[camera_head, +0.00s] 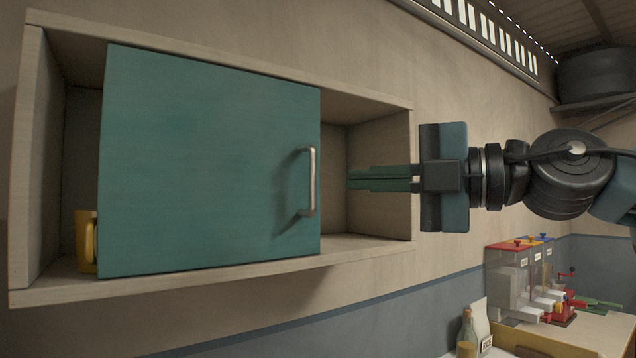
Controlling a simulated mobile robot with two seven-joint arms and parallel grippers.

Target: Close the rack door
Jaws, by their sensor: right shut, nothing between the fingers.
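A wooden wall rack (37,150) has a teal door (205,165) standing across its middle. Open gaps show on both sides of the door, a narrow one at the left and a wider one at the right. A metal bar handle (312,182) sits near the door's right edge. My right gripper (352,178) comes in from the right, its green fingers shut and empty, pointing left. The fingertips overlap the right gap, a little right of the handle and door edge. I cannot tell whether they are inside the rack. My left gripper is not in view.
A yellow mug (86,243) stands in the rack's left gap, partly hidden by the door. Dispensers with coloured lids (515,275) and a bottle (467,335) are on the counter (590,335) at lower right, below my arm. The space below the rack is clear.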

